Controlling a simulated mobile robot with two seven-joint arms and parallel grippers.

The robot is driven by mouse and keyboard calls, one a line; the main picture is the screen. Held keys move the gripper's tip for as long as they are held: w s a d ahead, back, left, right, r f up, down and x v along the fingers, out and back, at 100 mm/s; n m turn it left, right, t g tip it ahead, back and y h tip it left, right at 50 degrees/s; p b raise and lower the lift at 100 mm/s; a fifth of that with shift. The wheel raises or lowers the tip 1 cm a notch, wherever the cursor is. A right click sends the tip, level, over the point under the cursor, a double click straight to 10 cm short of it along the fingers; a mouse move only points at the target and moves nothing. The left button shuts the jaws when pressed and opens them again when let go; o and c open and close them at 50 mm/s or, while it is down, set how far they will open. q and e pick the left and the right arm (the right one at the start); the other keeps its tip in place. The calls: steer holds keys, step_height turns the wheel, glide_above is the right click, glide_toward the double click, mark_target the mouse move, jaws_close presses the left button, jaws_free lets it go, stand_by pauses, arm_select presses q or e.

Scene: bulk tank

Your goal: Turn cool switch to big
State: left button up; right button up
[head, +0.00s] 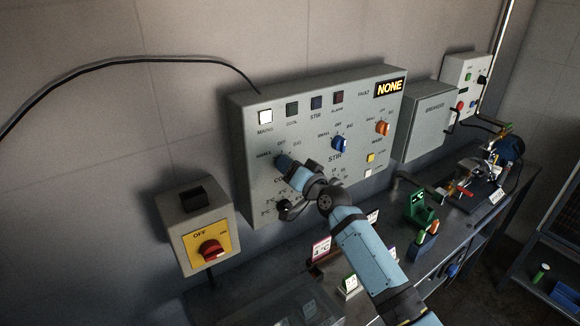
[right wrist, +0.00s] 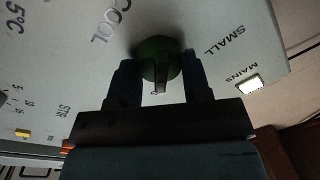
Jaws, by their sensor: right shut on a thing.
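The control panel (head: 250,190) hangs on the wall, with SMALL, OFF and BIG labels above the cool switch. The cool switch is a dark green knob (right wrist: 160,58), seen clearly in the right wrist view beside the COOL and SMALL labels. My right gripper (right wrist: 161,75) is shut on it, one finger on each side. In the head view my right gripper (head: 284,164) covers the knob. A pale pointer tip shows on the knob, but I cannot tell which label it points at. My left gripper is out of view.
The blue stir knob (head: 340,144) and an orange knob (head: 383,128) are right of my arm on the panel. A lower black knob (head: 285,210) is close under my gripper. A red main switch (head: 211,251) is at lower left.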

steer(key=shift+f, duration=0.1)
steer(key=o, duration=0.9)
steer(key=b+v, duration=0.1)
steer(key=v, duration=1.2)
steer(key=shift+s+d, duration=0.2)
steer(key=shift+s, duration=0.15)
steer(key=s+d+f+g+h+p, duration=0.1)
steer(key=s+d+f+h, duration=0.15)
steer(key=s+f, duration=0.55)
steer(key=s+d+f+g+h+p, duration=0.1)
steer(key=s+d+f+h, duration=0.15)
steer(key=s+f, duration=0.55)
steer(key=s+d+f+n+h, duration=0.1)
steer(key=s+d+f, duration=0.1)
steer(key=s, duration=0.3)
steer(key=s+d+f+n+g+h+p, duration=0.1)
steer(key=s+d+f, duration=0.1)
steer(key=s+f, duration=0.3)
steer(key=s+d+f+n+g, duration=0.1)
steer(key=s+d+f, duration=0.1)
steer(key=s+f, duration=0.2)
steer(key=shift+s+d+f+h+p, duration=0.1)
steer(key=shift+s+f+h+p, duration=0.1)
steer(key=shift+s, duration=0.4)
steer(key=shift+s+f+h+p, duration=0.1)
steer(key=shift+s+h+p, duration=0.1)
steer(key=shift+s, duration=0.35)
